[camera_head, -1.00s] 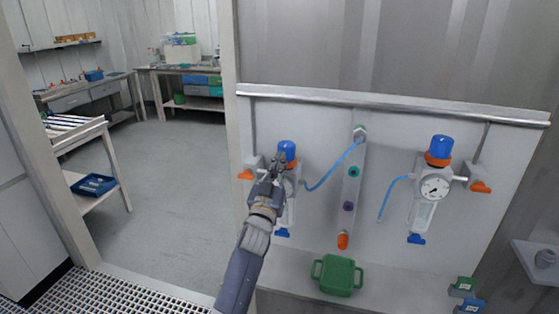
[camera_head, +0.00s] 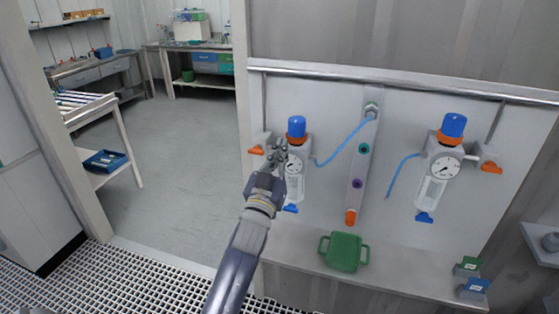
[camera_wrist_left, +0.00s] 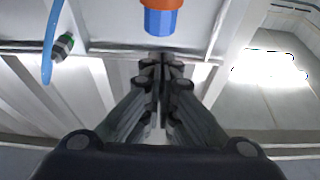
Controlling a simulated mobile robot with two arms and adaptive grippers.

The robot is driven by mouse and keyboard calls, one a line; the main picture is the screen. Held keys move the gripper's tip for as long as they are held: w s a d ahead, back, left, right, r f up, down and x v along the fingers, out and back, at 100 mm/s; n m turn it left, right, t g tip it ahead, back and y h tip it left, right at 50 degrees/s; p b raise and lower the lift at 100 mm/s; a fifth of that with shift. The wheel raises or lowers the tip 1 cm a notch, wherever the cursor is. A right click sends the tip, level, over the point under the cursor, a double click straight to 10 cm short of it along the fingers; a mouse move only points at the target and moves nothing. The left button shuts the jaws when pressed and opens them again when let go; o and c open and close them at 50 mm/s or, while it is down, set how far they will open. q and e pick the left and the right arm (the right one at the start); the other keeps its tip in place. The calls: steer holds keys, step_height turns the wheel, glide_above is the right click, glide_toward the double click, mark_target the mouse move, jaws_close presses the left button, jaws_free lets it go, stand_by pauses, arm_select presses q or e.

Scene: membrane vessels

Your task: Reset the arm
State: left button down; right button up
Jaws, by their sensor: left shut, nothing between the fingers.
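My left gripper (camera_head: 277,152) is in front of the left vessel with its gauge (camera_head: 294,164), covering part of that vessel's left side in the head view. In the left wrist view its fingers (camera_wrist_left: 162,68) are together with nothing between them. The vessel's blue cap (camera_head: 297,127) shows just above the gripper; in the left wrist view the blue cap (camera_wrist_left: 160,22) and its orange ring are beyond the fingertips. I cannot tell whether the fingertips touch the vessel. My right gripper is not in view.
A second vessel (camera_head: 440,165) hangs at the right of the white panel. A strip with coloured ports (camera_head: 359,165) and blue hoses are between them. A green container (camera_head: 343,252) sits on the ledge (camera_head: 400,280) below. Open floor (camera_head: 190,170) lies left.

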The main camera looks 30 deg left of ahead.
arm_select(q)
steer(key=d+f+m+g+h, duration=0.1)
steer(key=d+f+g, duration=0.1)
steer(key=f, duration=1)
steer(key=d+f+m+g+h, duration=0.1)
steer(key=d+f+g+h, duration=0.15)
steer(key=f, duration=0.85)
steer(key=s+d+f+g+b, duration=0.1)
steer(key=s+f+g, duration=0.15)
steer(key=f, duration=0.55)
steer(key=s+d+f+g, duration=0.1)
steer(key=s+d+f, duration=0.15)
steer(key=f, duration=0.55)
steer(key=s+f+g+b, duration=0.1)
steer(key=s+f, duration=0.3)
steer(key=f, duration=0.4)
steer(key=s+d+f+m+g+h, duration=0.25)
steer(key=s+f+g, duration=0.25)
steer(key=s+f, duration=1.3)
steer(key=s+f+g, duration=0.3)
steer(key=s+f, duration=0.2)
steer(key=s, duration=0.8)
steer(key=s+f+g+y, duration=0.1)
steer(key=s+f+g, duration=0.2)
steer(key=s, duration=1.1)
step_height(320, 180, down, 3)
steer(key=shift+s+d+r+b, duration=0.2)
steer(key=shift+s+d+b, duration=0.1)
steer(key=shift+d+b, duration=0.1)
